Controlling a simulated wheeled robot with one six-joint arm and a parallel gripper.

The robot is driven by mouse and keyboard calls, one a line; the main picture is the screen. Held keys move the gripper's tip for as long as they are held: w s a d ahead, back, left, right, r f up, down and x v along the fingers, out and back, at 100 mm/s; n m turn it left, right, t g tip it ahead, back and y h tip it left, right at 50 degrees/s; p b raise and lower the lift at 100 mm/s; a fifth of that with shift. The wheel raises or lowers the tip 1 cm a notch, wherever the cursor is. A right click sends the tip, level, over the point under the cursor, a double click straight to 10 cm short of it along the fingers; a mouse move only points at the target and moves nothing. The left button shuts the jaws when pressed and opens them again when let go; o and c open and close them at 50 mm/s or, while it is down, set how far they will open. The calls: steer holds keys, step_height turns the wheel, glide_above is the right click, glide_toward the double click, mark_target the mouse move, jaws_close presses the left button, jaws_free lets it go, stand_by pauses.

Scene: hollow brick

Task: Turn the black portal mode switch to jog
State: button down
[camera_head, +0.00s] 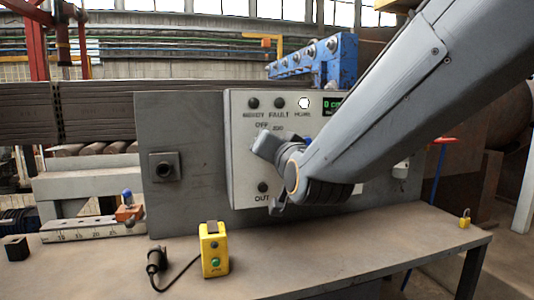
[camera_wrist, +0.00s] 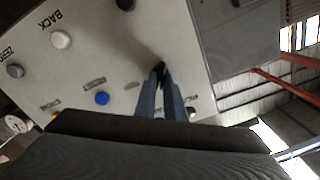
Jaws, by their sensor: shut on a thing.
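The grey control panel (camera_head: 241,165) stands upright on the bench, with the labels OFF and JOG just above my wrist in the head view. My gripper (camera_wrist: 161,72) is at the panel face in the wrist view, its two narrow fingers shut on a small black knob, the black portal mode switch (camera_wrist: 160,65). Only the knob's tip shows between the fingers, so its pointing direction cannot be told. In the head view my arm and wrist cover the switch.
The panel also carries a blue button (camera_wrist: 102,98), a white button (camera_wrist: 61,40) and a grey knob (camera_wrist: 15,71). On the bench stand a yellow pendant box (camera_head: 214,250) with a cable, a black cube (camera_head: 16,248) and a yellow padlock (camera_head: 464,218). The bench front is mostly clear.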

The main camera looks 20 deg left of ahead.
steer(key=shift+m+b, duration=0.8)
steer(key=shift+m, duration=0.3)
steer(key=c, duration=1.8)
jaws_free()
steer(key=shift+a, duration=0.1)
steer(key=shift+c, duration=0.2)
steer(key=shift+s, duration=0.1)
steer(key=v, duration=0.7)
steer(key=shift+s+d, duration=0.25)
steer(key=shift+s, duration=0.05)
